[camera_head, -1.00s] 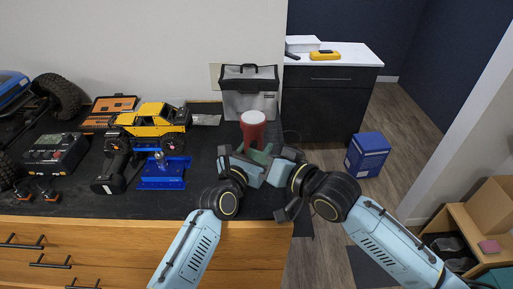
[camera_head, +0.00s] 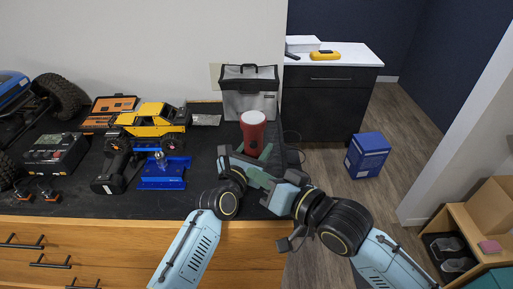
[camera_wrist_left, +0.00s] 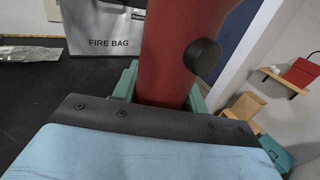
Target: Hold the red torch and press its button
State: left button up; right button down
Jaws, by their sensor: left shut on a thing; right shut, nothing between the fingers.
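The red torch (camera_head: 253,132) stands upright with its pale wide end up, above the near right part of the dark worktop. My left gripper (camera_head: 248,158) is shut around its lower body. In the left wrist view, the torch (camera_wrist_left: 170,50) rises between the green fingers, with its dark round button (camera_wrist_left: 203,57) on the right side. My right gripper (camera_head: 256,176) is shut and empty, just below and in front of the torch in the head view. It appears apart from the button, which I cannot make out in the head view.
A grey fire bag (camera_head: 249,103) stands behind the torch. A yellow crawler (camera_head: 153,122), a blue stand (camera_head: 163,172) and a black charger (camera_head: 56,152) are on the worktop (camera_head: 110,208) to the left. The worktop's right edge is close to my grippers.

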pick_arm(q)
jog(key=o, duration=1.2)
jog(key=v, duration=1.2)
